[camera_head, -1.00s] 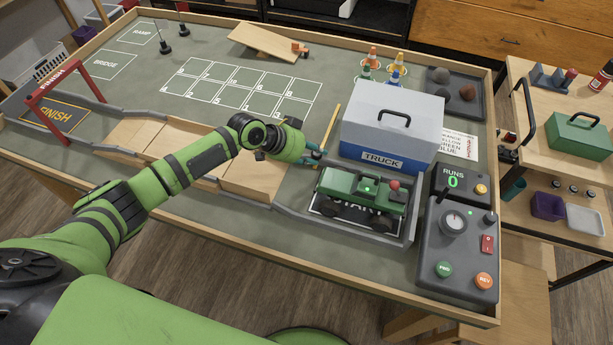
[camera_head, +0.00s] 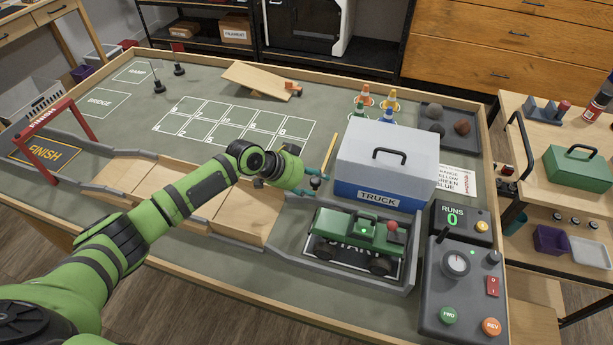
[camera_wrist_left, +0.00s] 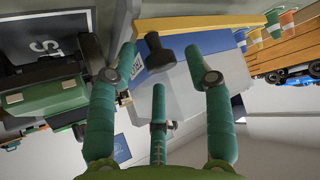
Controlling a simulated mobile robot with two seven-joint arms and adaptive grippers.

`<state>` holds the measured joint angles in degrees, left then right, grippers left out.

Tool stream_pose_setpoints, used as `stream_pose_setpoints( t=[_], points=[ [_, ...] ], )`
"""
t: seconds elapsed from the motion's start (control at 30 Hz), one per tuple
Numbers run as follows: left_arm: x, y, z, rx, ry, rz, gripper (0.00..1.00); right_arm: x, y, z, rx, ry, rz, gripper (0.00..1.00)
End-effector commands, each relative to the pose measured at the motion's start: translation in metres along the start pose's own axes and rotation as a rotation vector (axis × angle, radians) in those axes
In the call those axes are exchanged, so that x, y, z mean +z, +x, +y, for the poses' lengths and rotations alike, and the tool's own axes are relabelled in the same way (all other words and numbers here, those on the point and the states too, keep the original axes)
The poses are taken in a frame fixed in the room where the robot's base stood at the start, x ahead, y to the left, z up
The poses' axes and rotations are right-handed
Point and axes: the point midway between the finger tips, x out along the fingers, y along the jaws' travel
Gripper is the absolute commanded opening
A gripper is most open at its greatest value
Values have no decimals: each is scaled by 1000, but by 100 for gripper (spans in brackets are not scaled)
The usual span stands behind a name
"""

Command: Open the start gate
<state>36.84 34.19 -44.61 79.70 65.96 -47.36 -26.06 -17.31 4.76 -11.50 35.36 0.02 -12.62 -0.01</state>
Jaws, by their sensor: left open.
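The start gate shows as a yellow bar (camera_head: 329,154) beside the blue-and-white truck box, with a black knob (camera_head: 315,184) near its lower end. My left gripper (camera_head: 311,183) is at that end, open, with its fingers around the knob's area. In the left wrist view the yellow bar (camera_wrist_left: 205,32) crosses beyond the fingers, and the black knob (camera_wrist_left: 158,50) sits between the spread fingertips. I cannot tell whether the fingers touch it. The green truck (camera_head: 358,238) stands on the start pad in front. My right gripper is not in view.
The blue-and-white truck box (camera_head: 388,160) stands close to the right of the bar. A grey control panel (camera_head: 460,285) is at the front right. Wooden track panels (camera_head: 215,210) lie under my left arm. The red finish arch (camera_head: 52,145) is at the far left.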

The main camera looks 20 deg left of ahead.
Motion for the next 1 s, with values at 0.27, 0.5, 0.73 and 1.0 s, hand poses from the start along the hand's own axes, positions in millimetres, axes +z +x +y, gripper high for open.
stream_pose_setpoints(
  t=[0.27,0.5,0.73,1.0],
  points=[
    [1,-40,-1,-3,3,0,51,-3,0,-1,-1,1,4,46],
    [0,-91,0,-3,3,1,51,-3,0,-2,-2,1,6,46],
    [-1,-116,1,-1,2,3,51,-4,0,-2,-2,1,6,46],
    [-1,-120,1,-1,1,3,51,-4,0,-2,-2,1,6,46]
  ],
)
